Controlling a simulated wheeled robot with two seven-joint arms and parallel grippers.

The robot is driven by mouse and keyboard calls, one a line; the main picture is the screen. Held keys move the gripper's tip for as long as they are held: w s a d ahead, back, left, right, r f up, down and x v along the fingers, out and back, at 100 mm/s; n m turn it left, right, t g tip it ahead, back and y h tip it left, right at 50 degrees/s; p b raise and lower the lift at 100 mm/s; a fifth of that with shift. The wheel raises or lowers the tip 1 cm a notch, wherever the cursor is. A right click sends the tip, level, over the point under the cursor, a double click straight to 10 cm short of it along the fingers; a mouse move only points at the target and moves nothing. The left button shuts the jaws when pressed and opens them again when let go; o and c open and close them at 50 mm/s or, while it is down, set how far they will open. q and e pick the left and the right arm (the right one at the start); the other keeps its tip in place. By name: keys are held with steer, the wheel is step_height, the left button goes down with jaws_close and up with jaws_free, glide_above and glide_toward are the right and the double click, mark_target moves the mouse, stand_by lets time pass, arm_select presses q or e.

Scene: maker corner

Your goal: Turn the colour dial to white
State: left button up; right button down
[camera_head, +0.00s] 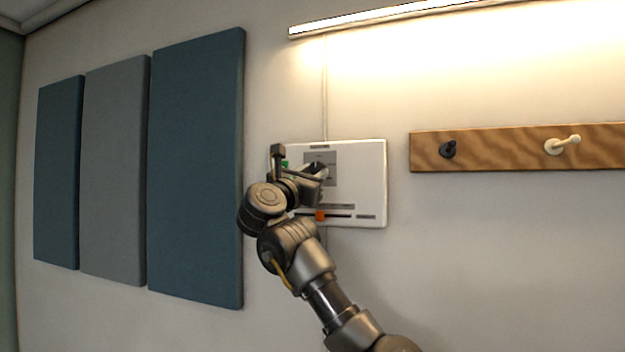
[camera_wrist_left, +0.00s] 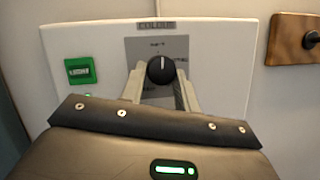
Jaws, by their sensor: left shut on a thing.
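The colour dial (camera_wrist_left: 160,69) is a round black knob with a white pointer line on a grey square of the white wall panel (camera_head: 371,185). In the left wrist view the pointer line points straight up, towards a small label above the knob. My left gripper (camera_wrist_left: 160,76) is shut on the dial, one finger on each side of it. In the head view my left gripper (camera_head: 320,170) reaches the panel and the arm hides the dial. The wrist view shows the panel (camera_wrist_left: 220,60) too. My right gripper is not in view.
A green switch (camera_wrist_left: 80,70) sits left of the dial. An orange slider knob (camera_head: 320,215) is low on the panel. A wooden peg rail (camera_head: 500,150) hangs to the right, acoustic panels (camera_head: 195,170) to the left, and a lit lamp bar (camera_head: 400,15) above.

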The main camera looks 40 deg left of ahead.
arm_select(q)
steer(key=m+h+b, duration=0.1)
steer(key=m, duration=0.1)
steer(key=m+b, duration=0.1)
steer(key=b, duration=0.1)
steer(key=m+h+b, duration=0.1)
steer(key=m+b, duration=0.1)
steer(key=shift+s+a+f+m+h, duration=0.1)
steer(key=shift+a+f+m+h, duration=0.05)
steer(key=shift+a+m+h, duration=0.15)
steer(key=m+g+h+b, duration=0.1)
steer(key=m+b, duration=0.1)
steer(key=m, duration=0.1)
steer(key=shift+r, duration=0.2)
steer(key=m, duration=0.1)
steer(key=m+g, duration=0.1)
steer(key=m+h+b, duration=0.1)
steer(key=m, duration=0.1)
steer(key=shift+a+r, duration=0.1)
steer(key=shift+r, duration=0.15)
steer(key=shift+r+m+g, duration=0.2)
steer(key=shift+m+g, duration=0.5)
steer(key=shift+m, duration=0.6)
steer(key=shift+m+b, duration=0.3)
steer(key=o, duration=1)
steer(key=shift+c, duration=0.2)
steer(key=shift+s, duration=0.1)
